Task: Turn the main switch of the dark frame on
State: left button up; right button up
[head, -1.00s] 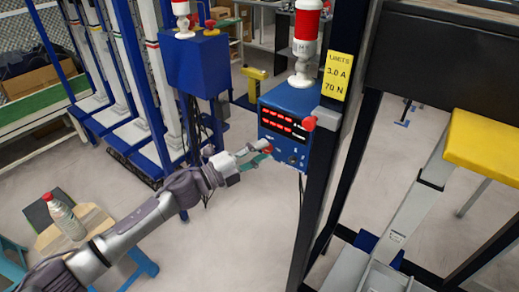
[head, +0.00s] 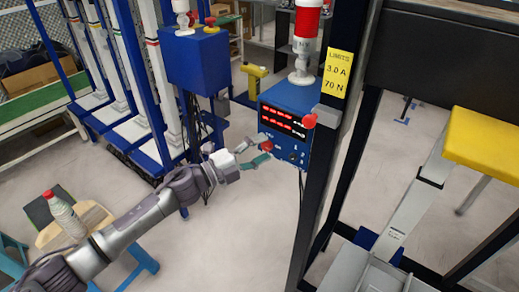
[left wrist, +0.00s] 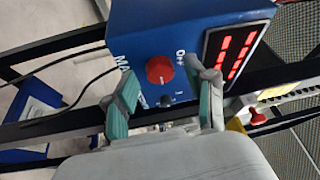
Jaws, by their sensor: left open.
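The main switch is a round red knob (left wrist: 160,69) on the face of a blue box (head: 287,103) fixed at the dark frame (head: 318,180). In the left wrist view, lettering starting "MA" is left of the knob and "OFF" is at its upper right. The knob's pointer is hard to make out. The red knob also shows small in the head view (head: 267,147). My left gripper (head: 264,149) is open, with its fingertips on either side of the knob; contact cannot be told. Its teal-padded fingers (left wrist: 164,78) also show in the wrist view. My right gripper is out of view.
Lit red displays (head: 283,123) are on the box above the knob. A red button (head: 309,121) juts from the dark post, below a yellow limits sign (head: 337,75). A red-and-white lamp (head: 305,40) stands on the box. A bottle (head: 64,215) is on a stool at left.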

pick_arm(q)
jog(key=v, duration=1.2)
jog(key=shift+w+f, duration=0.1)
